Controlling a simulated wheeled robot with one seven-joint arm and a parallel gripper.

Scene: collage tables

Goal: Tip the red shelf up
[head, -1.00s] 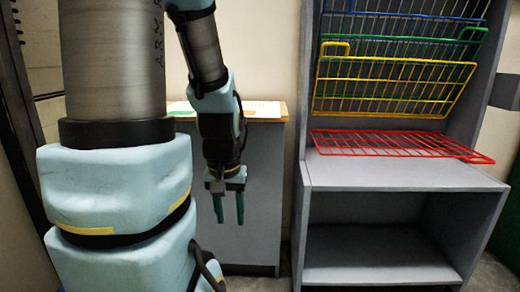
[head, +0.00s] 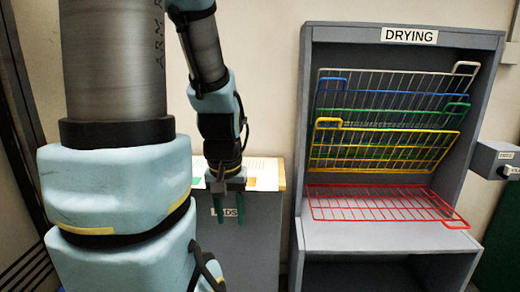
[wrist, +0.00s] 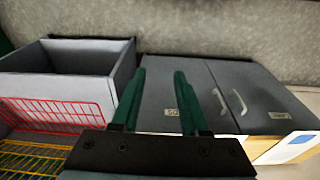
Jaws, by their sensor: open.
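The red shelf (head: 380,205) is a wire rack lying roughly flat, low in the grey drying cabinet, with a small red handle loop at its front right corner. It also shows at the left of the wrist view (wrist: 45,112). My gripper (head: 229,212) hangs fingers down, left of the cabinet and apart from the red shelf. Its two green fingers are apart with nothing between them, as the wrist view (wrist: 158,100) also shows.
Above the red shelf, yellow (head: 380,150), green (head: 390,118), blue and white wire shelves are tipped up. The cabinet's left side wall (head: 300,160) stands between my gripper and the shelves. A low grey cabinet (head: 250,235) with papers on top is behind my gripper. A grey box (head: 495,160) is at right.

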